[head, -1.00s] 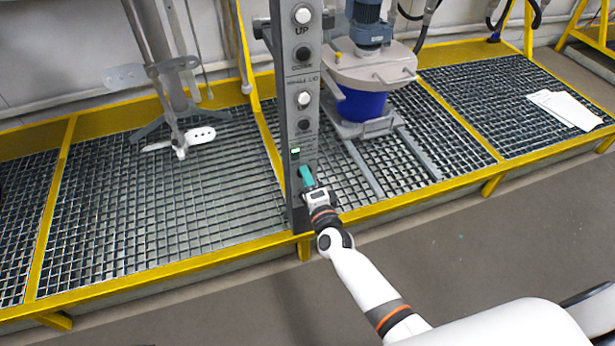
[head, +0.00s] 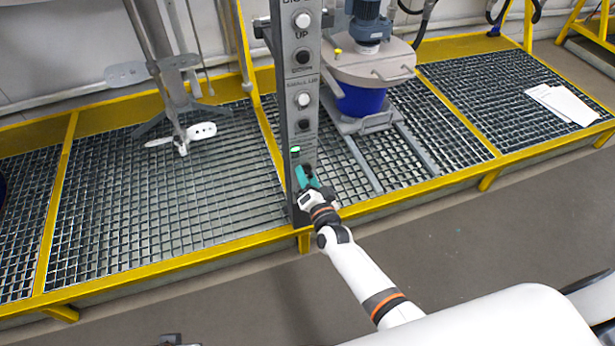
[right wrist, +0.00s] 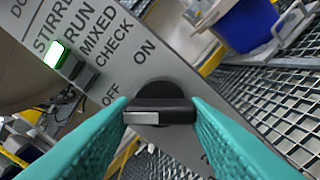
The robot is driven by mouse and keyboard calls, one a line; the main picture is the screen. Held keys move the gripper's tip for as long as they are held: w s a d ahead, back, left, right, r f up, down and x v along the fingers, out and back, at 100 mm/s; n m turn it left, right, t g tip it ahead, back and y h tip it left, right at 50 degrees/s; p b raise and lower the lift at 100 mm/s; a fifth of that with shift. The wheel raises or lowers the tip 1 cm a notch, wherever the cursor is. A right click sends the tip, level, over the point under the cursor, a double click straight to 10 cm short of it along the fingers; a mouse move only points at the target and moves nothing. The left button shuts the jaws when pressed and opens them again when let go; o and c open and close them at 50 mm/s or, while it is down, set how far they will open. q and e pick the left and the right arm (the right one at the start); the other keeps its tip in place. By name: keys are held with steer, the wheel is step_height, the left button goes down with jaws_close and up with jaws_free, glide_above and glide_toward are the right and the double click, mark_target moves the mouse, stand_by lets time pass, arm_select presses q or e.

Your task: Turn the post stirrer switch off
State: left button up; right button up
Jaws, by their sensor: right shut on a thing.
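The post stirrer switch (right wrist: 160,110) is a black rotary knob with a bar handle on the grey post (head: 303,90). My right gripper (right wrist: 160,116) is shut on it, its teal fingers on either side of the bar. The bar lies level across the wrist picture, its pale left end on the side of the OFF label; ON is printed above. In the head view my right gripper (head: 307,178) is low on the post and hides most of the knob. A green lamp (right wrist: 54,54) by the "STIRRER RUN" print is lit.
More buttons (head: 303,100) sit higher on the post. A blue drum (head: 360,98) under a lidded mixer stands behind it to the right. A stirrer shaft with paddles (head: 182,135) hangs at left. A yellow-edged grating (head: 150,215) surrounds the post; paper sheets (head: 562,104) lie at right.

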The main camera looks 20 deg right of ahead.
steer(key=shift+f, duration=0.1)
steer(key=o, duration=1)
steer(key=shift+s, duration=0.1)
arm_select(q)
step_height(320, 180, down, 8)
steer(key=s+p, duration=0.1)
steer(key=p, duration=0.1)
arm_select(e)
steer(key=s, duration=1.2)
steer(key=shift+d, duration=0.2)
arm_select(q)
steer(key=shift+s+r, duration=0.1)
